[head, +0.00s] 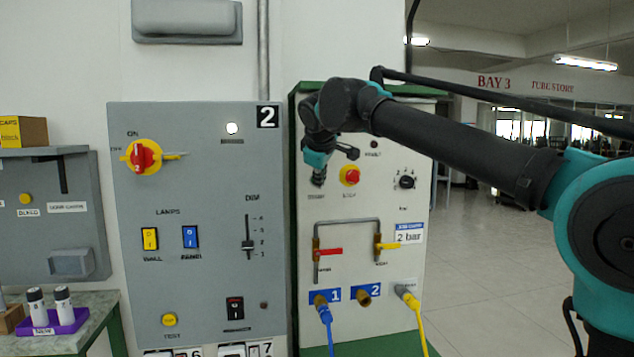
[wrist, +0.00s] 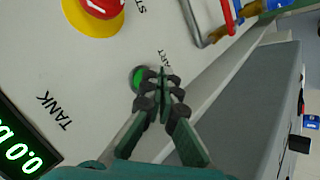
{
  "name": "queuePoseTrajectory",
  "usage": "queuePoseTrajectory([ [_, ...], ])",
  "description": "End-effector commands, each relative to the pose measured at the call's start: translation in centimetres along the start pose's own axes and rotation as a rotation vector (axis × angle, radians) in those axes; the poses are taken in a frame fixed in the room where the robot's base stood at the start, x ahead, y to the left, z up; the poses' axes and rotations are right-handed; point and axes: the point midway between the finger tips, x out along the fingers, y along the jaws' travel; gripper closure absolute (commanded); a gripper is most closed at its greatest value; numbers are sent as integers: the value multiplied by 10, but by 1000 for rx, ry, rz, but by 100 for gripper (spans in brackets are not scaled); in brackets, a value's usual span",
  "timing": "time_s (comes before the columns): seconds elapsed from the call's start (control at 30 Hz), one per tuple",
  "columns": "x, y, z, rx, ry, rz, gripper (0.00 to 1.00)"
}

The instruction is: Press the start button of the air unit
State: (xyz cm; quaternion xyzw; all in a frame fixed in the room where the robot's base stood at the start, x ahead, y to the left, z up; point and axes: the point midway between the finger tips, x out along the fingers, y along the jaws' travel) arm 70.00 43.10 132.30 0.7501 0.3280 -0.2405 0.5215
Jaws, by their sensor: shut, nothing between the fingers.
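The air unit (head: 410,281) is a pale panel with a green top edge, in the middle of the head view. Its green start button (wrist: 138,77) shows in the wrist view beside a partly covered label ending in "ART". In the head view my gripper hides the button. My gripper (wrist: 164,77) is shut and empty, its fingertips overlapping the button's right edge in the wrist view. In the head view my gripper (head: 318,182) points down in front of the panel's upper left. I cannot tell whether the fingertips touch the panel or button.
A red stop button on yellow (head: 350,176) sits right of my gripper. A tank display (wrist: 20,145) reads 0.0. Below are a pipe loop with red (head: 329,252) and yellow handles, and blue (head: 328,330) and yellow hoses. A grey switch panel (head: 200,290) stands left. Open floor lies right.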

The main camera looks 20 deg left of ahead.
Motion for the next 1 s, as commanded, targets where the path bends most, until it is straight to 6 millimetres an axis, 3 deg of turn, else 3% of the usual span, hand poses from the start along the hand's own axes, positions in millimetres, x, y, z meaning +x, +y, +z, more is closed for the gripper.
queuePoseTrajectory([
  [1.0, 6, 4, -4, 0, 0, 0, 100],
])
